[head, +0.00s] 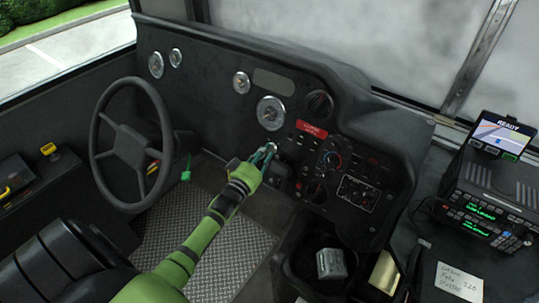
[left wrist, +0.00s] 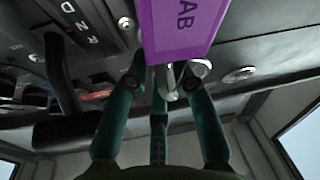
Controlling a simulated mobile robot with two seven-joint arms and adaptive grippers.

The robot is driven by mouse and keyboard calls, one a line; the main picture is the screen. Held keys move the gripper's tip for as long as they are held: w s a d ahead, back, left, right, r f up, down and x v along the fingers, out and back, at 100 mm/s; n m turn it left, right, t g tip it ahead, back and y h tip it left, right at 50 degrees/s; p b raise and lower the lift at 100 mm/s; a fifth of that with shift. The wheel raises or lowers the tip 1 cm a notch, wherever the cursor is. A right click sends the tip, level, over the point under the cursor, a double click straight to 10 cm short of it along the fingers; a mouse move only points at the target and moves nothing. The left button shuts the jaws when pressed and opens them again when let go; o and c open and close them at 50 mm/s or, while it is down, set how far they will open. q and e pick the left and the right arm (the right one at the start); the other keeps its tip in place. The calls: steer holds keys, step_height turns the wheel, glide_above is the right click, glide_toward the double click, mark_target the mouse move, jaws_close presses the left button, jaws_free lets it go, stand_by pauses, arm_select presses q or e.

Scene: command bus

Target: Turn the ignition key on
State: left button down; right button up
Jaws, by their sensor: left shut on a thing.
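My left gripper (head: 266,153) reaches to the dashboard below the large round gauge, its teal fingertips against the panel. In the left wrist view its fingers (left wrist: 166,84) close around a silver metal piece that looks like the ignition key (left wrist: 171,78). My right gripper is not in view.
The steering wheel (head: 131,146) stands to the left, with a small green tag (head: 186,169) beside it. Switches and dials (head: 358,192) fill the panel to the right. A radio unit (head: 486,205) with a screen sits at the far right.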

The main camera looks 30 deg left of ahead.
arm_select(q)
steer(key=m, duration=0.1)
steer(key=m+h, duration=0.1)
steer(key=shift+a+m, duration=0.25)
steer(key=shift+m, duration=0.15)
steer(key=m+h, duration=0.1)
steer(key=m, duration=0.1)
steer(key=m+h+b, duration=0.1)
steer(key=m, duration=0.1)
steer(key=shift+r+m+h, duration=0.1)
steer(key=shift+m+h, duration=0.2)
steer(key=shift+m, duration=0.1)
steer(key=m+h, duration=0.1)
steer(key=m, duration=0.2)
steer(key=m+h+b, duration=0.1)
steer(key=m+h, duration=0.1)
steer(key=m, duration=0.1)
steer(key=shift+w+r+g, duration=0.1)
steer(key=shift+g, duration=0.3)
steer(key=shift+m, duration=0.5)
steer(key=c, duration=1.3)
jaws_free()
steer(key=shift+o, duration=0.2)
